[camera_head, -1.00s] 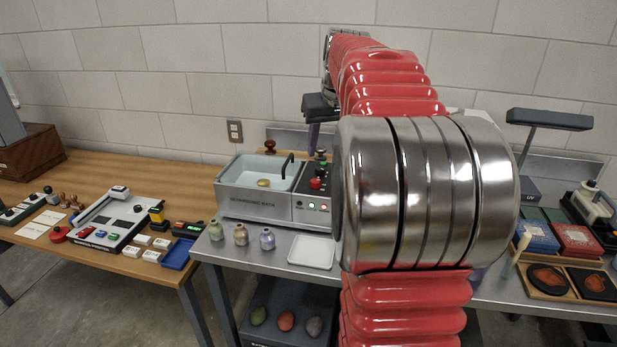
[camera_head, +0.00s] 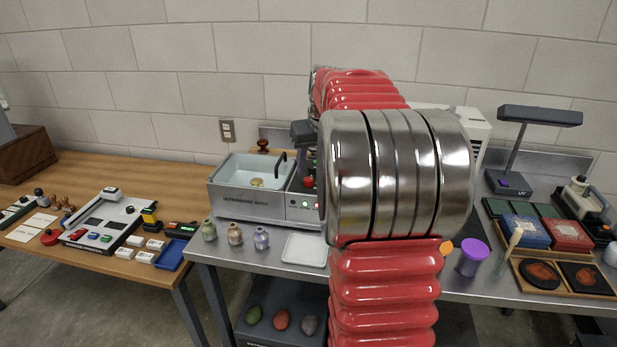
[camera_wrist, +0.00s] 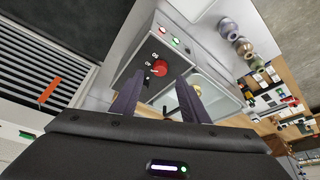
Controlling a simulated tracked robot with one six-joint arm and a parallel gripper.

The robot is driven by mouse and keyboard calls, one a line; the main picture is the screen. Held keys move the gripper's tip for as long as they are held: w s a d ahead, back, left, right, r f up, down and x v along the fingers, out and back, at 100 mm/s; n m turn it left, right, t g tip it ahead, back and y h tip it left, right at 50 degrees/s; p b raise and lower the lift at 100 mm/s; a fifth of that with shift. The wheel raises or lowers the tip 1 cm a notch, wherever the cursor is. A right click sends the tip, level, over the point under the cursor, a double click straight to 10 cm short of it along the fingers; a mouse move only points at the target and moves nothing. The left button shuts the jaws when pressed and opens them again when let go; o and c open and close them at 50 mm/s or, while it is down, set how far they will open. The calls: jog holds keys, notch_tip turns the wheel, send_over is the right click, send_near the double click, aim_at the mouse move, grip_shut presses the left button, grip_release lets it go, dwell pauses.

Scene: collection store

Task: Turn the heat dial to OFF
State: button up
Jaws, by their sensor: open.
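The heat dial, a red round knob (camera_wrist: 159,67), is on the dark control panel of the ultrasonic bath (camera_head: 250,205). Small white marks surround it, too small to read surely, so its setting is unclear. In the wrist view my gripper (camera_wrist: 160,79) is open, its two dark fingers to either side of the dial in the picture. No contact shows, and I cannot tell the gap in depth. In the head view the knob (camera_head: 308,182) shows as a red spot beside my arm, which hides most of the panel. My gripper shows there only as a dark grey part.
Several small vases (camera_head: 235,234) and a white tray (camera_head: 304,250) stand in front of the bath. A purple cup (camera_head: 472,258) and a UV lamp (camera_head: 540,116) are to the right.

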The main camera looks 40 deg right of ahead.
aim_at(309, 180)
jog(key=x, duration=0.5)
jog(key=shift+w+f, duration=0.15)
jog(key=shift+f, duration=0.15)
jog(key=shift+c, duration=0.6)
